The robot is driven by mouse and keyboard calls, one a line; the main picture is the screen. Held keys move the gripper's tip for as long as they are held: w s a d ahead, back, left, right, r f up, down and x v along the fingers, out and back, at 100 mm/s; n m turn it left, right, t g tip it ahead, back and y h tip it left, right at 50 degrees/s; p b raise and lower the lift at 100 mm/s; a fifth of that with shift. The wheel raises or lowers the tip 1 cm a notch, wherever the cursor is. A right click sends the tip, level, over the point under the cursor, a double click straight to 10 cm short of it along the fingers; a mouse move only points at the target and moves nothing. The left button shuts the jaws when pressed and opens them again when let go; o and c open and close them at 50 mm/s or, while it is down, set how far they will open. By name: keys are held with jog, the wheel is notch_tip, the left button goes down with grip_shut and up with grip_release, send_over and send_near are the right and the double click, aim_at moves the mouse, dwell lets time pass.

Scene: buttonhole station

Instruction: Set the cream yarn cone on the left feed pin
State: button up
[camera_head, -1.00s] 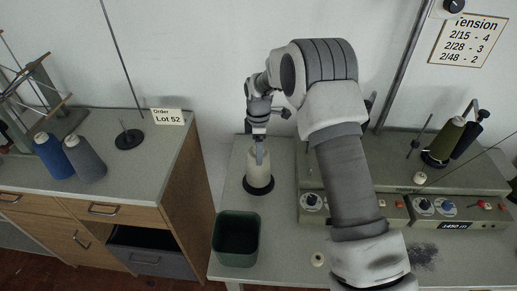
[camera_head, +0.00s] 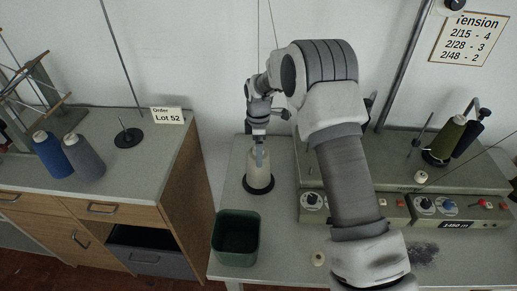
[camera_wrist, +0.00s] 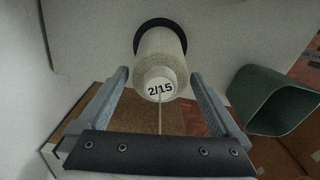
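The cream yarn cone (camera_head: 262,178) stands upright on a black disc (camera_head: 258,189) on the grey table. In the wrist view the cone (camera_wrist: 161,50) shows its end, marked 2/15, with the black disc (camera_wrist: 140,42) behind it. My gripper (camera_head: 260,153) is over the cone's top. In the wrist view my gripper (camera_wrist: 159,76) is open, with one finger on each side of the cone and visible gaps between. A thin pale line runs from the cone's end toward my gripper's crossbar. Any pin inside the cone is hidden.
A green bin (camera_head: 236,238) stands in front of the cone. On the left cabinet are a blue cone (camera_head: 52,155), a grey cone (camera_head: 84,158) and a bare pin on a disc (camera_head: 128,138).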

notch_tip(320, 180, up, 17)
jog(key=shift+r, duration=0.2)
dwell(0.3)
jog(key=s+d+r+m+t, duration=0.3)
jog(key=s+d+r+m, duration=0.65)
jog(key=s+r, duration=0.4)
jog(key=s+d+f+m+t, duration=0.1)
jog(key=s+d+m, duration=0.2)
jog(key=s, duration=0.7)
jog(key=s+d+f+m+t, duration=0.1)
jog(key=s+d+m, duration=0.3)
jog(key=s, duration=0.6)
jog(key=f+m, duration=0.1)
jog(key=m, duration=0.1)
jog(key=shift+m+t, duration=0.3)
jog(key=shift+m, duration=0.05)
